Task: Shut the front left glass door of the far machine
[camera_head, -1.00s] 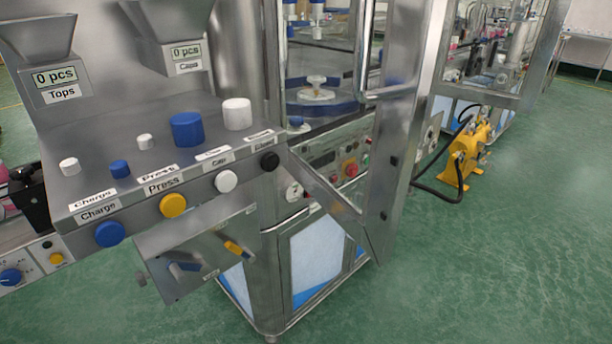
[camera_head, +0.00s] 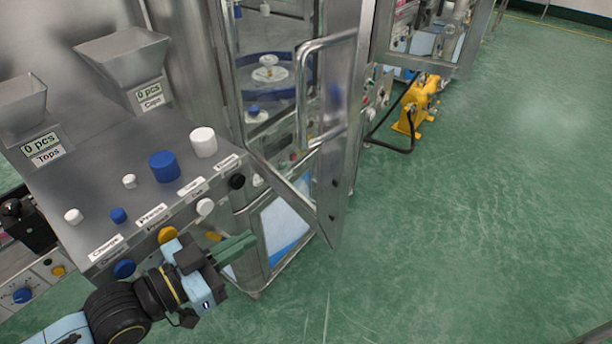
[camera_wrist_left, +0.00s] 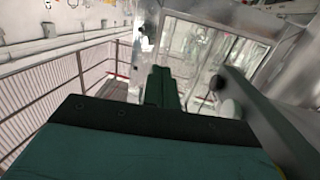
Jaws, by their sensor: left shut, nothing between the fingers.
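The glass door (camera_head: 335,160) in its steel frame stands open, swung out from the machine's front, with a long bar handle (camera_head: 301,95). My left gripper (camera_head: 238,247) is shut and empty, in front of the button panel and left of the door's lower corner, apart from the door. Its green fingers (camera_wrist_left: 162,88) lie together in the left wrist view. My right gripper is out of view.
A sloped steel panel (camera_head: 110,180) with knobs, labels and two hoppers stands at the left, close to my left arm. A second glazed frame (camera_head: 425,35) and a yellow pump unit (camera_head: 418,105) are behind the door. Green floor (camera_head: 470,220) is open on the right.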

